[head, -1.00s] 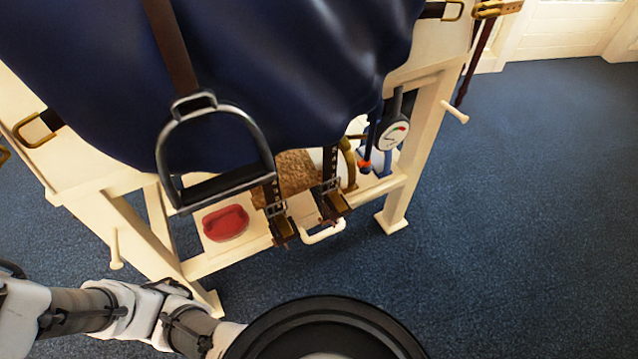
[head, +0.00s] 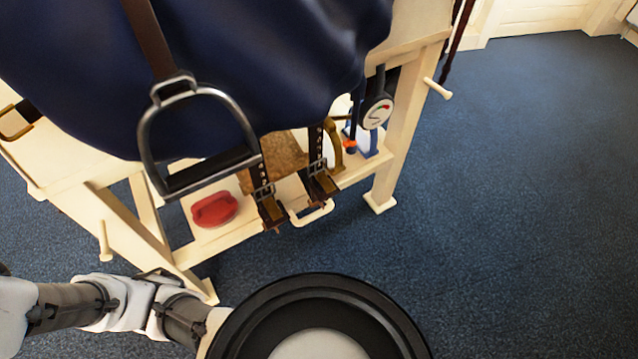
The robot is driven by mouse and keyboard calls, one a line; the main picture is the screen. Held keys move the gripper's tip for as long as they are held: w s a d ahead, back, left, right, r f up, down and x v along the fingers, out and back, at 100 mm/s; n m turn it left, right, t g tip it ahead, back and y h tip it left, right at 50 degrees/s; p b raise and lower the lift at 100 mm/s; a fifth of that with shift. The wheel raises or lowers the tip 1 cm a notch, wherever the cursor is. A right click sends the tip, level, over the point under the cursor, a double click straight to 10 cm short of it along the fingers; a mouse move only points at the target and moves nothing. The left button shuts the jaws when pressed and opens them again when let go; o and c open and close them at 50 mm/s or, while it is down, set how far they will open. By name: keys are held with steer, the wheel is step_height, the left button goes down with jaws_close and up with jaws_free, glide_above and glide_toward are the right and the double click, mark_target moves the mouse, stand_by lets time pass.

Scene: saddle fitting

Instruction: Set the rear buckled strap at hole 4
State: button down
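Two dark straps with holes hang below the blue saddle flap (head: 250,60) in the head view. The left buckled strap (head: 264,182) and the right buckled strap (head: 317,150) each pass through a metal buckle, with brown leather ends below. I cannot tell from this view which one is the rear strap. The holes are too small to count, so the hole each buckle sits at is unclear. My arm enters at the lower left, well below and left of the straps. My gripper is not in view.
A metal stirrup (head: 200,185) hangs left of the straps. The cream wooden stand (head: 395,150) carries a low shelf with a red pad (head: 214,209). A round dial gauge (head: 377,113) hangs at the right. A peg (head: 438,88) sticks out. Blue carpet (head: 520,200) is clear at the right.

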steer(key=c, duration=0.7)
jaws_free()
